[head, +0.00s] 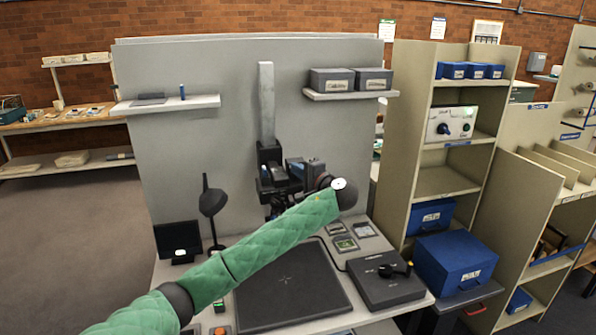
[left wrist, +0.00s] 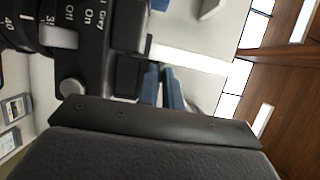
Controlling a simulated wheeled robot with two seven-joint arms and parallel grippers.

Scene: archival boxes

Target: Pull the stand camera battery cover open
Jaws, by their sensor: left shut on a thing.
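The stand camera (head: 272,175) is a black camera on a grey upright column. In the left wrist view its black body and marked dials (left wrist: 85,30) fill the upper left. My left gripper (head: 303,174) is at the right side of the camera, with my green-sleeved arm passing in front and below. It is shut on a small part at the camera's side, which appears to be the battery cover. The grip and the cover itself are mostly hidden, so I cannot tell how far the cover stands open. My right gripper is in neither view.
Below the camera is a dark copy board (head: 290,288) on the table. A black box with a lever (head: 385,285) stands to its right. A black lamp (head: 212,203) and small screen (head: 178,242) stand left. A grey panel (head: 215,135) closes off the back.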

